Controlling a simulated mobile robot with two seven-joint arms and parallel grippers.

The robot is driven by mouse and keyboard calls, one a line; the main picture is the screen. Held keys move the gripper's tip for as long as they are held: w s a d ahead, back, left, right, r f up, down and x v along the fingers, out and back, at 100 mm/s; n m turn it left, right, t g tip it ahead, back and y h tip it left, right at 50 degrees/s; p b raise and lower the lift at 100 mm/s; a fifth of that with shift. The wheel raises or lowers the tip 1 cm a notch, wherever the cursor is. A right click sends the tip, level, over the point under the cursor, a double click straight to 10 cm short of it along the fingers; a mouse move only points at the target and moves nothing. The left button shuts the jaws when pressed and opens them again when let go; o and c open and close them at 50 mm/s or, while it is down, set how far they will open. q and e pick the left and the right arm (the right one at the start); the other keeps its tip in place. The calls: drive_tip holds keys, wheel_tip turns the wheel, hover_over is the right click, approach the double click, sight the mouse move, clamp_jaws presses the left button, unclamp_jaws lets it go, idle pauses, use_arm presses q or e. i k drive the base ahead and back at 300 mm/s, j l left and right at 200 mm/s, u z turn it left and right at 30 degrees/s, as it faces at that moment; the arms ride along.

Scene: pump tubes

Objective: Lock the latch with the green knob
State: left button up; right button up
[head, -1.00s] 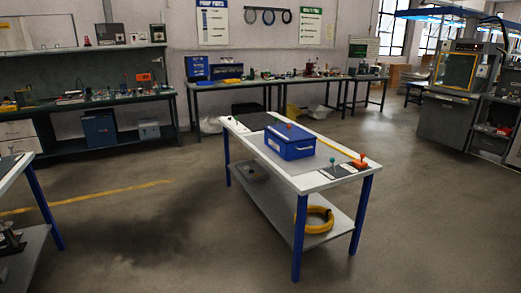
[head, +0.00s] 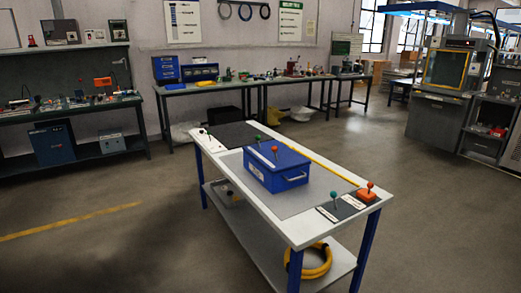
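A blue box (head: 277,170) with a light handle on its front sits in the middle of the white-edged table (head: 222,163). A small green knob (head: 258,138) shows at the box's top back edge, and an orange-red knob (head: 275,149) stands at its top near the front. Whether the latch is locked is too small to tell. A teal knob (head: 334,196) stands on a dark plate at the table's near right, beside an orange block with a red knob (head: 368,190). Neither of my grippers is in view.
A yellow coiled hose (head: 309,262) lies on the table's lower shelf. Workbenches (head: 240,87) line the back wall, and a large machine (head: 445,85) stands at the right. The floor (head: 130,235) left of the table is clear.

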sight(258, 138)
drive_tip(key=i, duration=0.35)
drive_tip(key=i+j+z, duration=0.1)
drive_tip(key=i+j, duration=0.2)
drive_tip(key=i+j+z, duration=0.1)
drive_tip(key=i+j, duration=0.2)
drive_tip(key=i+j+z, duration=0.15)
drive_tip(key=i+j, duration=0.15)
drive_tip(key=i+j+z, duration=0.1)
drive_tip(key=i+j, duration=0.15)
drive_tip(key=j, duration=0.25)
drive_tip(key=i+j+z, duration=0.1)
drive_tip(key=i+j, duration=0.15)
drive_tip(key=j, duration=0.2)
drive_tip(key=i+j+z, duration=0.1)
drive_tip(key=i+j, duration=0.15)
drive_tip(key=j, duration=0.15)
drive_tip(key=i+j+z, duration=0.15)
drive_tip(key=j, duration=0.3)
drive_tip(key=i+j+z, duration=0.1)
drive_tip(key=i+j, duration=0.15)
drive_tip(key=j, duration=0.25)
